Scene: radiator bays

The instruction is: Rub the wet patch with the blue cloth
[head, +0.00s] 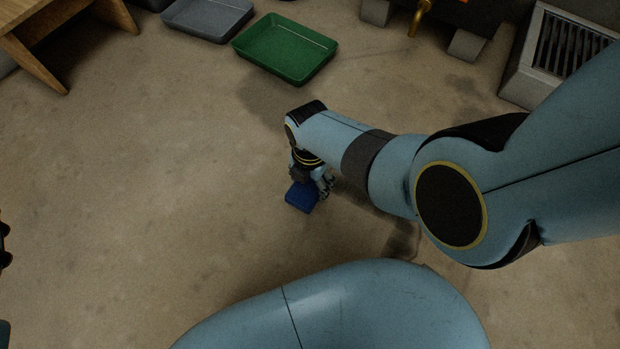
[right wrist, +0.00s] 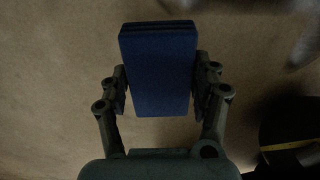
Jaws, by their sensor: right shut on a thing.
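The blue cloth (head: 300,196) is a folded block in the middle of the head view. My right gripper (head: 327,186) is shut on it, pointing down. In the right wrist view the cloth (right wrist: 158,70) sits between both fingers of the right gripper (right wrist: 160,88). I cannot tell whether the cloth touches the floor. A darker patch on the floor (head: 268,103) lies beyond my right wrist, in front of the green tray; it may be the wet patch. Only dark tips of what seems my left gripper (head: 4,243) show at the left edge.
A green tray (head: 285,48) and a grey tray (head: 208,17) lie at the back. A wooden bench (head: 50,35) stands at the back left. A grated unit (head: 560,50) and a brass tap (head: 419,17) are at the back right. The floor left of the cloth is clear.

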